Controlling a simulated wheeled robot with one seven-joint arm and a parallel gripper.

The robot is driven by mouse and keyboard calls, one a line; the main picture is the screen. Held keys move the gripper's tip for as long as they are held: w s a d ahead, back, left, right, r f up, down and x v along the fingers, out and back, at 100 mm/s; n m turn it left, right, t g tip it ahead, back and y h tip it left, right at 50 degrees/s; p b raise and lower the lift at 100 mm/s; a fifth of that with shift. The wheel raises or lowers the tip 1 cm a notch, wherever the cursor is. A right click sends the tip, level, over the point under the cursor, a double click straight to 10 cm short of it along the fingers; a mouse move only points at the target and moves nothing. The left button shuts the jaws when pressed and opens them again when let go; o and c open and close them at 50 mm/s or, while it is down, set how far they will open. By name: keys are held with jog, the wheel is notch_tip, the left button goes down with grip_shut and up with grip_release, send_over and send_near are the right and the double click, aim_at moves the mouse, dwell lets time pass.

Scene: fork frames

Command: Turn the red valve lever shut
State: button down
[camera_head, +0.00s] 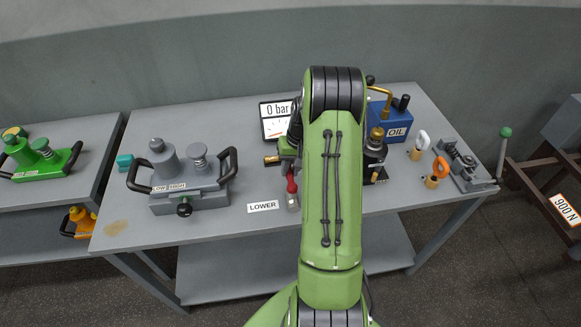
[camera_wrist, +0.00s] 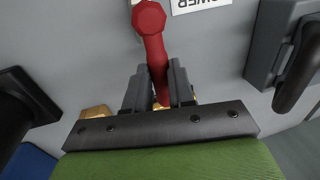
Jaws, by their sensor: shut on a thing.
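The red valve lever (camera_head: 291,184) shows just left of my green arm in the head view, near the front of the table and beside the LOWER label. In the wrist view the red lever (camera_wrist: 152,45) runs from a round knob at the top down between the two dark fingers of my gripper (camera_wrist: 160,90). The fingers are closed around its lower part, one on each side. Brass parts show beside and between the fingers, and my gripper hides the rest of the valve body.
A grey pump (camera_head: 190,198) with black handles stands left on the grey table (camera_head: 240,130). A "0 bar" display (camera_head: 278,118) stands behind the lever. A blue OIL box (camera_head: 392,124) and brass fittings stand right of my arm. The table is bare between pump and display.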

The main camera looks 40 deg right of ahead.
dwell(0.4)
jog(key=m, duration=0.2)
jog(key=s+d+m, duration=0.1)
jog(key=s+m, duration=0.1)
jog(key=m, duration=0.1)
jog(key=shift+d+m+t+h+b, duration=0.3)
jog(key=shift+t+h+b, duration=0.05)
jog(key=shift+t+h, duration=0.05)
jog(key=s+m, duration=0.1)
jog(key=m, duration=0.2)
jog(key=s+m+h+b, duration=0.1)
jog(key=m, duration=0.1)
jog(key=shift+s+d, duration=0.25)
jog(key=shift+s, duration=0.05)
jog(key=m, duration=0.1)
jog(key=s+m, duration=0.1)
jog(key=m+b, duration=0.1)
jog(key=shift+s+a+m+h, duration=0.2)
jog(key=shift+s+m+h, duration=0.1)
jog(key=shift+m, duration=0.1)
jog(key=shift+s+a+r+m+h+b, duration=0.1)
jog(key=shift+s+a+m+h+b, duration=0.2)
jog(key=shift+m, duration=0.6)
jog(key=shift+s+a+m+h+b, duration=0.1)
jog(key=shift+s+m+b, duration=0.25)
jog(key=shift+m, duration=0.55)
jog(key=shift+s, duration=0.1)
jog(key=c, duration=1)
grip_release()
jog(key=shift+a, duration=0.1)
